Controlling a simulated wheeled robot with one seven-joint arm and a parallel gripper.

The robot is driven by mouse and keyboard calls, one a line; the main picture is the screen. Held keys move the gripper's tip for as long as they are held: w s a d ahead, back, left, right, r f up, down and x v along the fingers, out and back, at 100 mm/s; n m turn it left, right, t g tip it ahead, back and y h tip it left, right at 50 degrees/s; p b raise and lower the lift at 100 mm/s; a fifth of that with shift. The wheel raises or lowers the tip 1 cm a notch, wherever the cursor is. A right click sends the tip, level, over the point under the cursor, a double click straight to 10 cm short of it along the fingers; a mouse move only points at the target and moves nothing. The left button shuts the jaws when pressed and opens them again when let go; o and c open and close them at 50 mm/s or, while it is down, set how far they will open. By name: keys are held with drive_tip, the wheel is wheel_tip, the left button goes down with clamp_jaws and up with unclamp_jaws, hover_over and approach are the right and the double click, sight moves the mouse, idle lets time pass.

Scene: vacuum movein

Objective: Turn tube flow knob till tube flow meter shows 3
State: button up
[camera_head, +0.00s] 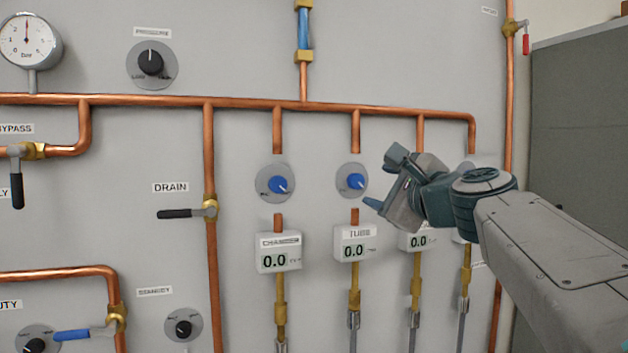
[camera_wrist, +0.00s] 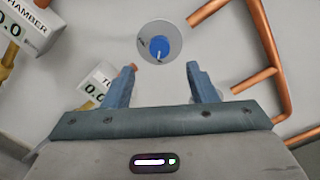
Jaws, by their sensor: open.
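The tube flow knob (camera_head: 356,181) is a blue dial on a round grey plate, on the copper pipe above the tube flow meter (camera_head: 354,243). The meter is a white box labelled TUBE and reads 0.0. My gripper (camera_head: 384,180) is open and empty, just right of the knob in the head view, its jaws pointing at it. In the wrist view the knob (camera_wrist: 159,47) shows beyond the gap between my fingertips (camera_wrist: 160,70), apart from both. The tube meter (camera_wrist: 97,88) is partly hidden behind the left finger there.
A similar chamber knob (camera_head: 276,182) and chamber meter (camera_head: 279,252), reading 0.0, are to the left. Another meter (camera_head: 417,240) is to the right, partly behind my arm. A copper pipe (camera_head: 300,106) runs above the knobs.

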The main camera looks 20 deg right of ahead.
sight(357, 181)
drive_tip(key=w, duration=0.8)
drive_tip(key=shift+a+p, duration=0.2)
drive_tip(key=shift+p, duration=0.2)
drive_tip(key=c, duration=1)
